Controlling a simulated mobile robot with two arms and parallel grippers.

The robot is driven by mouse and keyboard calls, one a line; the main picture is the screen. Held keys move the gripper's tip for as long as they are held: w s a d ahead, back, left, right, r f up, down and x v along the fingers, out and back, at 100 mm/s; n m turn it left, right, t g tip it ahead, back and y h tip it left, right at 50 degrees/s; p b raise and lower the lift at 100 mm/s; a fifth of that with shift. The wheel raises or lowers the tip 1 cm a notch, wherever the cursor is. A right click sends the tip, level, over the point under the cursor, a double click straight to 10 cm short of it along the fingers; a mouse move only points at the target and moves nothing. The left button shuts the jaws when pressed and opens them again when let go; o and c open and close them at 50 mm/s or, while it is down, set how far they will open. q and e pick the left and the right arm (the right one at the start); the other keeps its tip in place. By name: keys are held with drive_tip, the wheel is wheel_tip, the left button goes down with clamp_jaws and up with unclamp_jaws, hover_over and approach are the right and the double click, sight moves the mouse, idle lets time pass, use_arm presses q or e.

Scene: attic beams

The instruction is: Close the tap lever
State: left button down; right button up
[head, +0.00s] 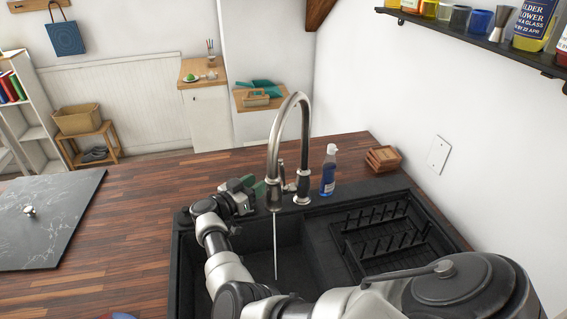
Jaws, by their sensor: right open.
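A brushed-metal tap (275,150) with a high curved spout stands at the back edge of the black sink (178,262). A thin stream of water (275,250) falls from it into the basin. The tap lever (283,173) stands roughly upright at the right of the spout's lower end, next to the tap's body. My right gripper (256,189) is open, just left of the spout head, with its fingers pointing toward the tap. It is apart from the lever, with the spout between them in this view. My left gripper is out of view.
A blue soap bottle (328,174) stands close right of the tap, with a wooden block stack (382,158) beyond it. A black drying rack (385,235) fills the sink's right side. The wooden counter (130,220) left of the sink is mostly clear beside a dark marbled slab (50,220).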

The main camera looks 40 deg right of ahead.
sight(282, 167)
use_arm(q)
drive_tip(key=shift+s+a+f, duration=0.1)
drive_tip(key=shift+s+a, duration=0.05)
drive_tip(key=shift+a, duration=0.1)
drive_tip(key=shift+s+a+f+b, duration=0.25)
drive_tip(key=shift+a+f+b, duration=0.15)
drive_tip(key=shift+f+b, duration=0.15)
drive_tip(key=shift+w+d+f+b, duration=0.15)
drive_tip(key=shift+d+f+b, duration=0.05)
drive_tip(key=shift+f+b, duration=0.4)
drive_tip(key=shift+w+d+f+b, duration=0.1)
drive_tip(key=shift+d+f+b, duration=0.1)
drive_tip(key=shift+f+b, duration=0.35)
use_arm(e)
drive_tip(key=d, duration=0.9)
drive_tip(key=shift+w+d, duration=0.25)
drive_tip(key=shift+d, duration=0.15)
drive_tip(key=shift+d+r, duration=0.1)
drive_tip(key=shift+d, duration=0.15)
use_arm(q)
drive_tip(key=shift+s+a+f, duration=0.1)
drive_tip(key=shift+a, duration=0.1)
use_arm(e)
drive_tip(key=shift+s+d+r, duration=0.1)
drive_tip(key=shift+r, duration=0.1)
drive_tip(key=shift+d, duration=0.1)
drive_tip(key=shift+c, duration=0.6)
clamp_jaws()
